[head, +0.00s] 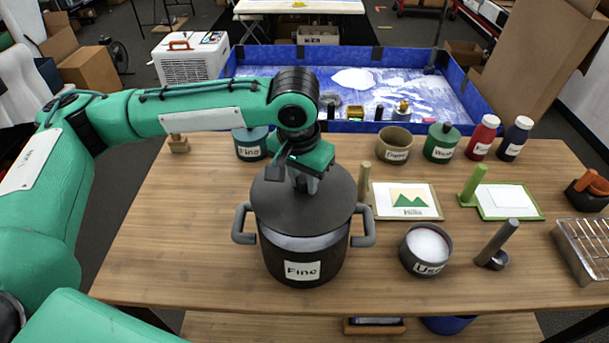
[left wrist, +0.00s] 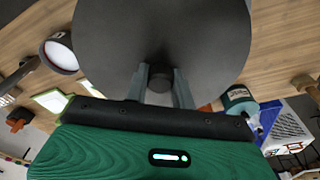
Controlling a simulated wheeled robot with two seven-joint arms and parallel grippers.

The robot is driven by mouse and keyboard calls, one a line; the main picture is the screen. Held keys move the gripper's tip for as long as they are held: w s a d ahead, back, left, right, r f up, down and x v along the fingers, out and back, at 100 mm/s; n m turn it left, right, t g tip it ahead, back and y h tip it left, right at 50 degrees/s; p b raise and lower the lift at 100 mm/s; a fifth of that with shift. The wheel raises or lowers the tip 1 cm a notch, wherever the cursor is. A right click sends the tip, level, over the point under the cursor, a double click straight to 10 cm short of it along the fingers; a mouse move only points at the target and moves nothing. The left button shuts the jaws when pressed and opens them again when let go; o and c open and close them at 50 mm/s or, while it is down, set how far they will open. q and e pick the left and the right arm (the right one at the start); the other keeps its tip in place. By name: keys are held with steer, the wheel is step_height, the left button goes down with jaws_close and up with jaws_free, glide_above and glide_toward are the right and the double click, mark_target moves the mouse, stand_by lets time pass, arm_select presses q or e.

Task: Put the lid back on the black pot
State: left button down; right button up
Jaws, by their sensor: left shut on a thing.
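The black pot (head: 330,258) with a "Fine" label and two grey side handles stands on the wooden table, left of its middle. The round dark lid (head: 337,205) is over the pot's mouth and hides the opening. My left gripper (head: 311,184) is above the lid, pointing down. In the left wrist view its two fingers (left wrist: 160,80) are shut on the knob at the middle of the lid (left wrist: 200,40). A lighter grey band shows under the lid's front edge. I cannot tell whether the lid touches the rim or hovers just above. My right gripper is not in view.
A white-filled cup (head: 427,247) and a dark scoop (head: 495,245) stand right of the pot. Two framed cards (head: 406,213) (head: 510,203) lie behind them. Labelled jars (head: 442,143) line the back, before a blue tray (head: 350,127). The table's front left is clear.

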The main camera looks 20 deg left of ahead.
mark_target(304, 194)
arm_select(q)
step_height(304, 194, down, 3)
steer(key=b, duration=0.3)
steer(key=shift+w+f, duration=0.1)
steer(key=shift+f+b, duration=0.2)
steer(key=shift+b, duration=0.15)
steer(key=shift+f, duration=0.85)
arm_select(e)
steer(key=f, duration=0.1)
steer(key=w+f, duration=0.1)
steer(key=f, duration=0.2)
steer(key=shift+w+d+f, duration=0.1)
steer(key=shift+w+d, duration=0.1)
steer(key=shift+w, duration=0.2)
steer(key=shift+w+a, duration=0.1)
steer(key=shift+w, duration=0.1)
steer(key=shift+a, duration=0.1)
arm_select(q)
steer(key=shift+p, duration=0.6)
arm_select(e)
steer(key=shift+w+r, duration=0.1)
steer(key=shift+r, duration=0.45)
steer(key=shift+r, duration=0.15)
